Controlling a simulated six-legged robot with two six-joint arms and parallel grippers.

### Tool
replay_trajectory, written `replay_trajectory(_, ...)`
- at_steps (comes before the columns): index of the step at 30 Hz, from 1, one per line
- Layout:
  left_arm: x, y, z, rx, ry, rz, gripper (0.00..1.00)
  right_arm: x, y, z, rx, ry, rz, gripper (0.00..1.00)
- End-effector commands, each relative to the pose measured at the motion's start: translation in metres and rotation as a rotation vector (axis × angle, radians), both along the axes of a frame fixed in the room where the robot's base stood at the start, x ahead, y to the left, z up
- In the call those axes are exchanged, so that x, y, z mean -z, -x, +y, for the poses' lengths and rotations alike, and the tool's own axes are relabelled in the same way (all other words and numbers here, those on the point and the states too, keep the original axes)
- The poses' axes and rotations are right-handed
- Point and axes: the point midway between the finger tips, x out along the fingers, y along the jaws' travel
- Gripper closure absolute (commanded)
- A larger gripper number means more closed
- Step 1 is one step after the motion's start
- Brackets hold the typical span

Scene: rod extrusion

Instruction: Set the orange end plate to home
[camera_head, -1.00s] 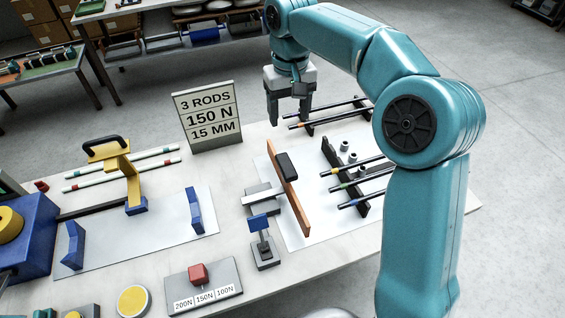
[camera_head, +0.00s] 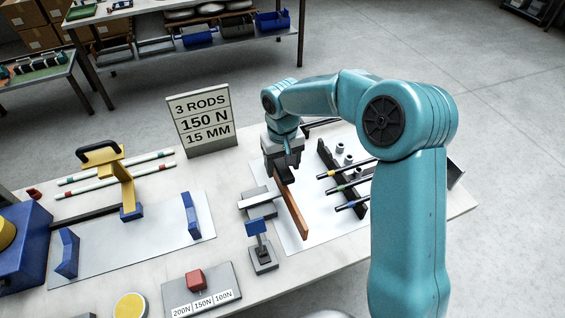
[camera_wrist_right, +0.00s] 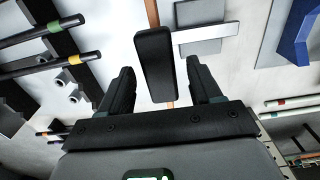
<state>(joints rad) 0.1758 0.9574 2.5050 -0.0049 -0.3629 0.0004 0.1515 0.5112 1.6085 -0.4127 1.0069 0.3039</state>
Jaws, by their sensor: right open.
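The orange end plate (camera_head: 294,212) stands upright on a white sheet (camera_head: 325,234). Its top edge shows as a thin strip in the right wrist view (camera_wrist_right: 152,12). My right gripper (camera_head: 283,178) is above the plate's far part and hides its black handle in the head view. In the right wrist view the handle (camera_wrist_right: 154,62) lies between the open fingers of my right gripper (camera_wrist_right: 159,82), with visible gaps on both sides. No home mark can be made out. My left gripper is out of view.
A dark rack (camera_head: 328,165) with colour-banded rods stands right of the plate. A grey block with a pale bar (camera_head: 259,204) is at its left. A blue-topped post (camera_head: 258,228) stands in front. A sign (camera_head: 203,120) stands behind, left of my right gripper.

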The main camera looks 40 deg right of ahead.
Motion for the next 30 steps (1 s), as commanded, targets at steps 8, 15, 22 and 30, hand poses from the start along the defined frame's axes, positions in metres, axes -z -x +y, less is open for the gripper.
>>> replay_trajectory(8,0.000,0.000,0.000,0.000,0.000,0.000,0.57,0.001,-0.001,0.000,0.001,0.000,0.000,0.39)
replay_trajectory(15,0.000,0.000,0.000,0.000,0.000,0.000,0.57,0.001,-0.001,0.000,0.001,0.000,-0.001,1.00)
replay_trajectory(22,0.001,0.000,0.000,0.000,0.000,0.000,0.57,0.002,0.005,-0.028,0.008,0.000,-0.002,1.00)
replay_trajectory(30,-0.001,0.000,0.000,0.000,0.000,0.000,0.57,0.001,0.018,-0.084,0.006,0.001,-0.004,1.00)
